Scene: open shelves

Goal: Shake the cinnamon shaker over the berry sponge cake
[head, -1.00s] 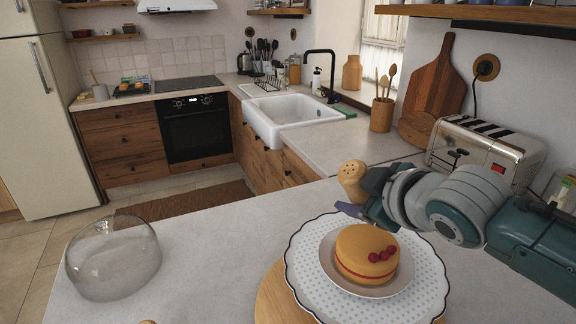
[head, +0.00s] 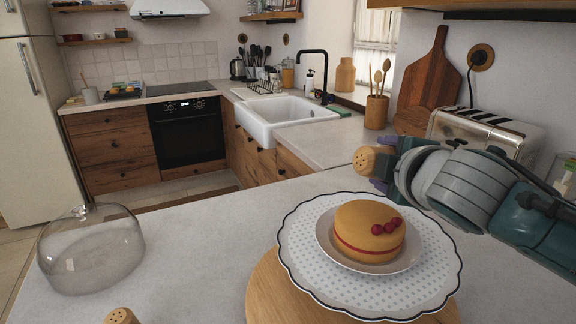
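The berry sponge cake (head: 358,233) is yellow, with a red band and a few red berries on top. It sits on a small white plate (head: 335,250) on a larger dotted platter (head: 310,283). My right gripper (head: 383,172) comes in from the right and is shut on the cinnamon shaker (head: 368,160). Only the shaker's tan, holed top shows; its body is hidden by the gripper. The shaker is tipped over, with its top toward the left and toward me, above and behind the cake as seen here. My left gripper is out of view.
A round wooden board (head: 262,296) lies under the platter. A clear glass dome (head: 92,250) stands on the counter at left. A wooden knob-like top (head: 122,316) shows at the bottom edge. A toaster (head: 484,135) stands behind my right arm. The counter between dome and platter is clear.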

